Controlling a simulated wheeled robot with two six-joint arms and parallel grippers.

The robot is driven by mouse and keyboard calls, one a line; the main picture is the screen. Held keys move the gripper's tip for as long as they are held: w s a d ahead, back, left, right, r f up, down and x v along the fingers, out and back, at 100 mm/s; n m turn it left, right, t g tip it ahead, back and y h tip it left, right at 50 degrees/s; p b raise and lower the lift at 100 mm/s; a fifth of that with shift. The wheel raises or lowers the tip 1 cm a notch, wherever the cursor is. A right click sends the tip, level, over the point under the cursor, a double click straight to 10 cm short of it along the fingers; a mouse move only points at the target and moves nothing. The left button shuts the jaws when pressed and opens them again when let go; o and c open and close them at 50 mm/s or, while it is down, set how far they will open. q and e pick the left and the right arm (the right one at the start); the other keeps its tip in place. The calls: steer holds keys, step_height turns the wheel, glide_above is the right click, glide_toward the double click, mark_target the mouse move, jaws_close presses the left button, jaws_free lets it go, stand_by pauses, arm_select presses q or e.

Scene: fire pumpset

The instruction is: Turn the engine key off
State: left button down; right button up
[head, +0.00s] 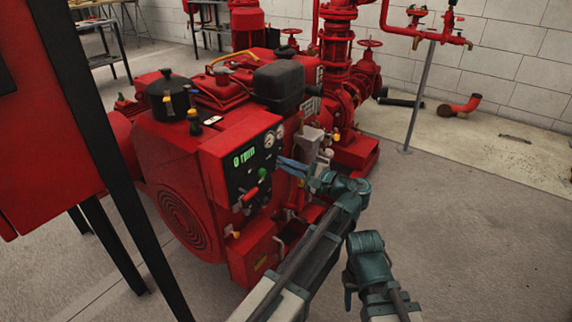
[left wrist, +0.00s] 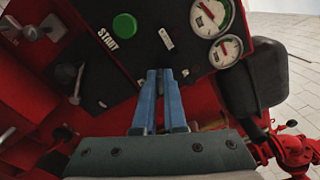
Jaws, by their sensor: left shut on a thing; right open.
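The black engine control panel (head: 248,176) is on the side of the red engine, with a green START button (left wrist: 124,26) and two round gauges (left wrist: 211,15). My left gripper (head: 281,162) reaches the panel's right edge. In the left wrist view its blue fingers (left wrist: 159,72) are close together at the panel, below a small pale label (left wrist: 166,38). They are shut on the engine key, which the fingertips hide, so its angle cannot be told. My right gripper (head: 348,296) is open, low and away from the panel; its fingers are mostly hidden.
A red lever (head: 251,194) sticks out from the panel left of the left gripper. A red cabinet (head: 45,110) with black legs stands at the left. Red pump pipes (head: 338,60) rise behind. Grey floor (head: 480,220) is clear at the right.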

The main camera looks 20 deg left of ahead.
arm_select(q)
steer(key=n, duration=0.5)
steer(key=shift+f, duration=0.1)
arm_select(e)
steer(key=shift+f, duration=0.1)
arm_select(q)
steer(key=shift+n, duration=0.3)
steer(key=c, duration=1)
jaws_free()
arm_select(e)
steer(key=shift+d, duration=0.1)
